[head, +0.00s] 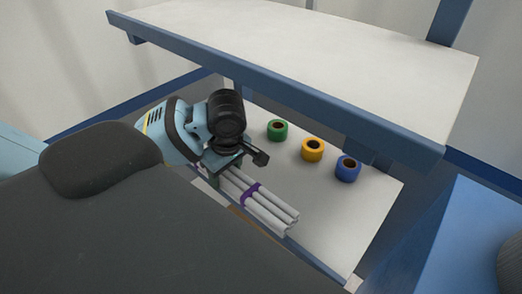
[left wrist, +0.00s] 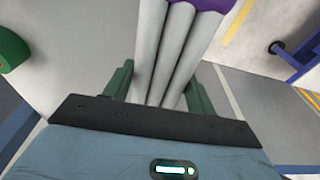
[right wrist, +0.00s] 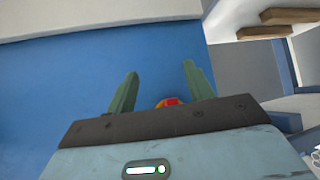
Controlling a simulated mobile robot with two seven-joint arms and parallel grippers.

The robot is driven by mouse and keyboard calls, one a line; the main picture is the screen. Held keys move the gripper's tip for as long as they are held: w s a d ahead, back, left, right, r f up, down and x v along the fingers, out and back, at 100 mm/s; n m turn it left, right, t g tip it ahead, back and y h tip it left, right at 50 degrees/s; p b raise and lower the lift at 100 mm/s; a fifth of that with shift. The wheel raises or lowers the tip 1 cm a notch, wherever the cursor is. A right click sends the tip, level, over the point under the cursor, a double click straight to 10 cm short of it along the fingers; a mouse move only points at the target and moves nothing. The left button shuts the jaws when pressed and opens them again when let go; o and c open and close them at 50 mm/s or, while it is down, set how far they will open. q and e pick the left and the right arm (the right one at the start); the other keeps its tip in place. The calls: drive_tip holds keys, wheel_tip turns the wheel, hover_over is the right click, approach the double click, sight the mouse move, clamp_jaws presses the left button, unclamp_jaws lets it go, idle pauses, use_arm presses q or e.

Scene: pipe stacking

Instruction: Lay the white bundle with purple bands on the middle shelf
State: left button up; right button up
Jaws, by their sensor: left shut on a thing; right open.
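The white bundle (head: 268,209) of several thin pipes has purple bands, one of which (head: 250,193) shows in the head view. It lies lengthwise along the front edge of a pale shelf (head: 335,210) below a higher shelf. I cannot tell whether it touches the shelf or hangs just above it. My left gripper (head: 222,172) is shut on the bundle near its left end. In the left wrist view the bundle (left wrist: 172,50) runs between the green fingers. My right gripper (right wrist: 155,82) is open and empty over a blue surface.
Green (head: 277,130), yellow (head: 312,149) and blue (head: 348,168) rolls stand behind the bundle on the same shelf. The upper shelf (head: 310,40) with its blue edge hangs over them. A small red-orange thing (right wrist: 169,103) shows beyond my right gripper.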

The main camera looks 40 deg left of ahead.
use_arm(q)
drive_tip(key=w, duration=0.4)
drive_tip(key=w+a, duration=0.1)
drive_tip(key=w, duration=0.4)
drive_tip(key=w+a+f, duration=0.1)
drive_tip(key=w, duration=0.4)
drive_tip(key=shift+w+f, duration=0.1)
drive_tip(key=shift+w, duration=0.1)
drive_tip(key=shift+f, duration=1.8)
drive_tip(key=shift+f, duration=0.15)
drive_tip(key=o, duration=1.2)
drive_tip(key=shift+s, duration=0.1)
drive_tip(key=shift+d+r, duration=0.2)
drive_tip(key=shift+r, duration=1.1)
drive_tip(key=shift+d+r, duration=0.15)
drive_tip(key=shift+r, duration=1.1)
drive_tip(key=shift+d+r, duration=0.2)
drive_tip(key=shift+r, duration=1.1)
